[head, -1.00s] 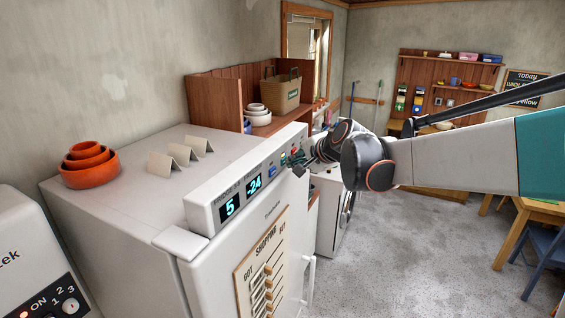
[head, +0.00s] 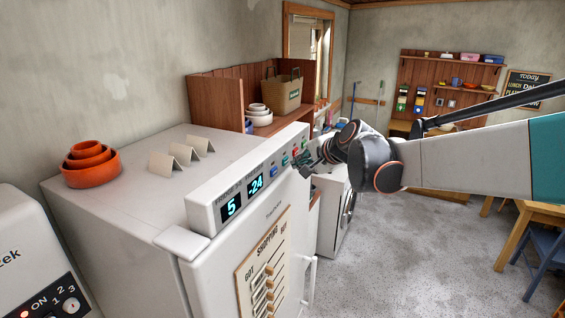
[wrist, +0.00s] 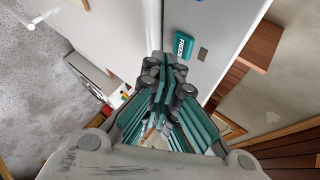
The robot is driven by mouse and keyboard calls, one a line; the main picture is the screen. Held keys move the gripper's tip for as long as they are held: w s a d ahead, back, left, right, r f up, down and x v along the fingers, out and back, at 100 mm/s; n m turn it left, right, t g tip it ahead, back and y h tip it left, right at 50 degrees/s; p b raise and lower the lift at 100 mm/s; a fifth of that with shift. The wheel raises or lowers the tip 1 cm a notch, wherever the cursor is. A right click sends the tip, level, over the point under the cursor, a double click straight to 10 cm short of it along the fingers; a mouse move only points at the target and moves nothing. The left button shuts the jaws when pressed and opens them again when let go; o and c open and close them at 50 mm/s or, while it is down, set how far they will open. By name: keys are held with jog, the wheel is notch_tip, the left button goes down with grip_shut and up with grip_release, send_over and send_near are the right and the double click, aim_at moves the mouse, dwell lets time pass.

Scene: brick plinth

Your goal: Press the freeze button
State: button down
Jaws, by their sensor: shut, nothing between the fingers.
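The freeze button (wrist: 184,45) is a small teal button with white lettering on the sloping white control panel. It also shows small and green on the panel in the head view (head: 284,160). My gripper (head: 301,169) is shut and empty in front of the panel, near its right end. In the wrist view the closed fingertips (wrist: 166,58) appear just left of and below the button. A small gap seems to separate them from it, but contact is hard to judge. The panel (head: 208,212) has a display reading 5 and -24.
A blue button (head: 272,170) and a red one sit beside the green one. The white fridge (head: 110,210) carries orange bowls (head: 90,166) and folded cards (head: 182,154). A shopping board (head: 262,264) hangs on its door. Open floor lies to the right.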

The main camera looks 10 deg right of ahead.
jog(key=s+d, duration=0.1)
jog(key=d, duration=0.1)
jog(key=s+d, duration=0.2)
jog(key=shift+s+d, duration=0.2)
jog(key=shift+d, duration=0.1)
